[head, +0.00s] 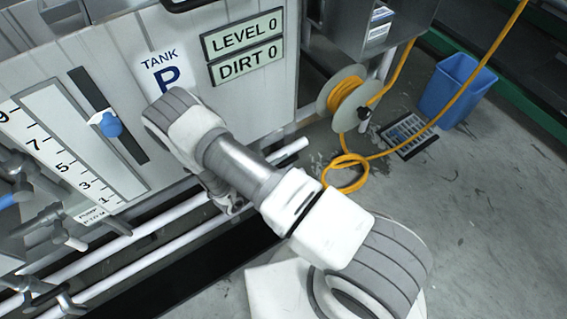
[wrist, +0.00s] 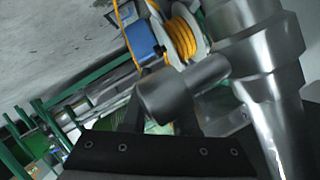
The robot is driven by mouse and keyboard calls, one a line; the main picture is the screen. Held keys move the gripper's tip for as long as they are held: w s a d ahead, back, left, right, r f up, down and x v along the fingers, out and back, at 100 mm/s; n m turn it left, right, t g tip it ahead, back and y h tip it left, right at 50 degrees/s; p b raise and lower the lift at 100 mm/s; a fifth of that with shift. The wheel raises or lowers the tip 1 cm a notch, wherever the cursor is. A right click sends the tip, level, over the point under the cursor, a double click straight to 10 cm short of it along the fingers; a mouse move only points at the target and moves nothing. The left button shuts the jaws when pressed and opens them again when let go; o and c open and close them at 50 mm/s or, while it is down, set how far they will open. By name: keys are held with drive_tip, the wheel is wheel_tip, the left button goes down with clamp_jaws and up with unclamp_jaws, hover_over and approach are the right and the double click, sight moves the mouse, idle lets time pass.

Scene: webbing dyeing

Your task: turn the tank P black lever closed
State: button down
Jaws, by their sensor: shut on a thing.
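The tank P label (head: 168,75) is on the pale panel in the head view. My arm reaches from the lower right to just below this label. It hides my gripper and the lever in the head view. In the wrist view my gripper (wrist: 180,122) is shut on the black lever at the grey metal valve, but the lever itself is mostly hidden. The valve's bare metal pipe (wrist: 268,75) stands close at the right, and a round metal stub (wrist: 165,98) crosses in front of the fingers. I cannot tell the lever's angle.
A level gauge (head: 75,145) with a blue knob (head: 110,124) is on the panel at left. White pipes (head: 150,232) run low along the tank. A yellow hose on a reel (head: 347,100) and a blue bin (head: 457,90) stand at right. Open floor lies at lower right.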

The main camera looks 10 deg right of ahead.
drive_tip(key=shift+d+r, duration=0.1)
drive_tip(key=c, duration=0.7)
unclamp_jaws()
drive_tip(key=p+v, duration=0.4)
drive_tip(key=v, duration=1.3)
drive_tip(key=shift+a, duration=0.3)
